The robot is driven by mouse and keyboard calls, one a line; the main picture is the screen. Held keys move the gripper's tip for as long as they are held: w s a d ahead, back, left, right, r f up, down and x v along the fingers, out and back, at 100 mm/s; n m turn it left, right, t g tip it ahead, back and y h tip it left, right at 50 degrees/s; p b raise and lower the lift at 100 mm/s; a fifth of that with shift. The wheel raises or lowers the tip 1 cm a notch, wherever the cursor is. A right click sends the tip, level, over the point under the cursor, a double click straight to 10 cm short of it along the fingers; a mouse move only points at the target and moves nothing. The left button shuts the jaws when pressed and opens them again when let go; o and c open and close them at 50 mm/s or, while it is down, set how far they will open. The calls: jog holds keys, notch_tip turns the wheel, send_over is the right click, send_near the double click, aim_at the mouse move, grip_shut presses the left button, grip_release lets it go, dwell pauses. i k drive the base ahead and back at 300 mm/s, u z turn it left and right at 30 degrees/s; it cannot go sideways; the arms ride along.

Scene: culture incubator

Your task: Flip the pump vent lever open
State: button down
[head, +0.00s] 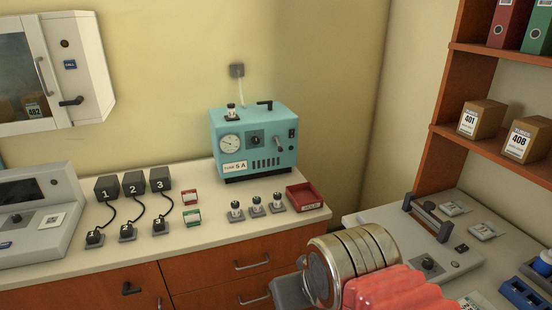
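The pump looks to be the teal box (268,140) standing on the back counter against the wall. Its front has a round gauge, a dark dial, a vent grille and a white label. A grey lever (272,143) sticks out at the right of the front, pointing left and slightly up. A black handle (265,103) is on top. I cannot tell for certain which of the two is the vent lever. My arm shows at the bottom right, well in front of the pump; my gripper's fingertips are not in view.
Black numbered boxes (134,184) with cables are left. A white-framed cabinet (88,65) hangs at left. A shelf (490,150) with boxes stands right.

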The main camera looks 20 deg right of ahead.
aim_at(281, 150)
jog(key=u, duration=0.2)
jog(key=i, duration=1.1)
jog(key=u, duration=0.4)
